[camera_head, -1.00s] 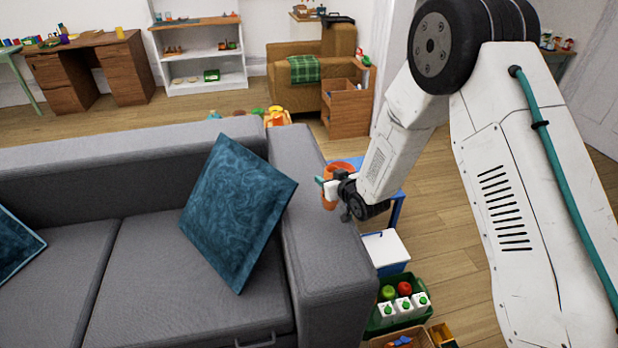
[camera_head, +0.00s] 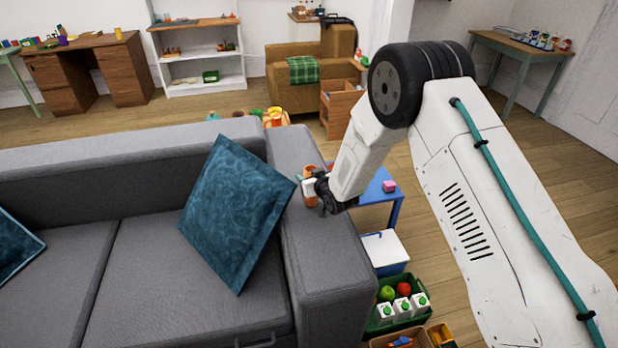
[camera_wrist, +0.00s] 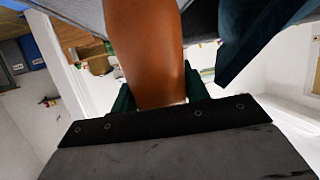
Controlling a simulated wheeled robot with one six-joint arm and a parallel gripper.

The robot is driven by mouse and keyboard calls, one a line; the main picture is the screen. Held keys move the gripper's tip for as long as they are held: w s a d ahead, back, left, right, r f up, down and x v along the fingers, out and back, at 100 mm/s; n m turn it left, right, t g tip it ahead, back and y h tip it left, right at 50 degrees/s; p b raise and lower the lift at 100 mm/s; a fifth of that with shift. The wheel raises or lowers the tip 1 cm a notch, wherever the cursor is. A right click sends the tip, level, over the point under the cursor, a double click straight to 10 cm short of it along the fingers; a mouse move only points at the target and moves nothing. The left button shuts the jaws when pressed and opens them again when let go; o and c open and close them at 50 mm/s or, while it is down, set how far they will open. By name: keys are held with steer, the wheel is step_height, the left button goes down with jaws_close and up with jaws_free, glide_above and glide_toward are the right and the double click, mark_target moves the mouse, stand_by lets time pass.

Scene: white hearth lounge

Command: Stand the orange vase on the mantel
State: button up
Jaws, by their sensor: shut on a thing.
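The orange vase (camera_head: 310,197) is held in my gripper (camera_head: 312,187), above or beside the right arm of the grey sofa in the head view. In the wrist view the orange vase (camera_wrist: 150,50) fills the upper middle, between the two dark green fingers of my gripper (camera_wrist: 160,92), which are shut on it. Much of the vase is hidden behind my gripper in the head view. I cannot make out the mantel in any view.
The grey sofa (camera_head: 330,262) with a teal cushion (camera_head: 235,212) fills the left front. A blue table (camera_head: 378,188) with a pink block (camera_head: 389,186) stands right of it. A green crate (camera_head: 384,328) holds cartons and fruit. Wood floor is open at right.

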steer(key=o, duration=0.9)
steer(key=shift+f, duration=0.15)
